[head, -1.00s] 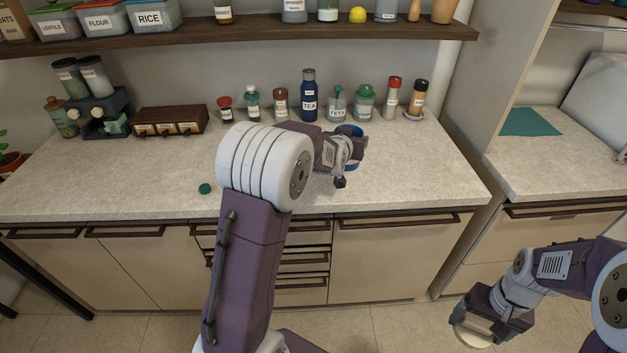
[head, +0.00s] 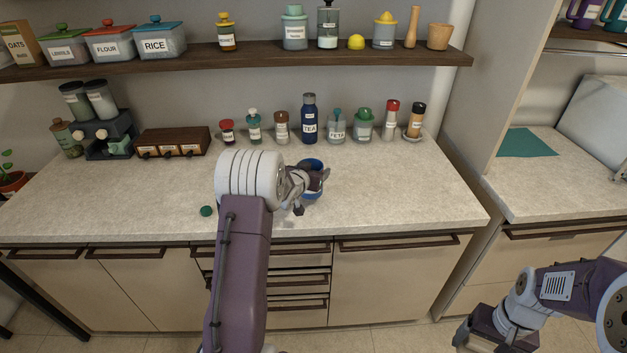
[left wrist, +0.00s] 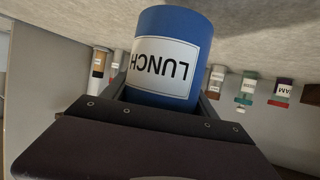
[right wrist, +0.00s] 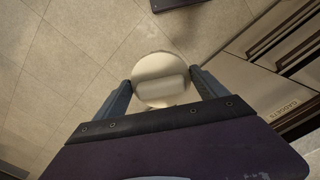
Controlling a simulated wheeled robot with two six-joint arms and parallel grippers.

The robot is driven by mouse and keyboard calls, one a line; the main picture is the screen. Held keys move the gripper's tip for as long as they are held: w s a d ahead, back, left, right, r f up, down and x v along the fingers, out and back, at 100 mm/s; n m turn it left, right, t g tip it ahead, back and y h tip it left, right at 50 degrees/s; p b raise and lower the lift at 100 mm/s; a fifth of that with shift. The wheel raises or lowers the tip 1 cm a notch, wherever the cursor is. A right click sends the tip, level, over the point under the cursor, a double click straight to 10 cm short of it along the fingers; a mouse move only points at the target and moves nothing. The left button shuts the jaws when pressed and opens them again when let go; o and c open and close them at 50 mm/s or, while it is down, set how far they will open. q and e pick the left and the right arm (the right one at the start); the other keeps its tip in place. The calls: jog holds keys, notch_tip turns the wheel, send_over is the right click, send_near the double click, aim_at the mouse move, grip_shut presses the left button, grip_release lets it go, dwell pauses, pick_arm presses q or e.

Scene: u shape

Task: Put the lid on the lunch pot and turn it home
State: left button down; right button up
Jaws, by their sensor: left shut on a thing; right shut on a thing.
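The blue lunch pot (head: 314,164) is upright over the middle of the counter, open end up in the head view. My left gripper (head: 303,184) is shut around its side. In the left wrist view the pot (left wrist: 176,60) fills the jaws, its LUNCH label upside down. I cannot tell whether its base touches the counter. My right gripper (right wrist: 163,92) is shut on a round cream lid (right wrist: 160,70) with a raised bar, held edge to edge between the fingers. In the head view this gripper (head: 462,332) is low at the right, in front of the cabinets; the lid is not clearly visible there.
Several jars and bottles, including the blue TEA bottle (head: 309,120), line the back of the counter (head: 400,190). A small green disc (head: 206,211) lies near the front edge. A wooden drawer box (head: 172,142) stands at the left. The shelf (head: 140,66) hangs above.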

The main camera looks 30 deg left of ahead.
pick_arm(q)
jog(key=shift+w+f, duration=0.1)
jog(key=shift+f, duration=1.85)
jog(key=shift+c, duration=1.2)
grip_release()
jog(key=shift+f, duration=0.2)
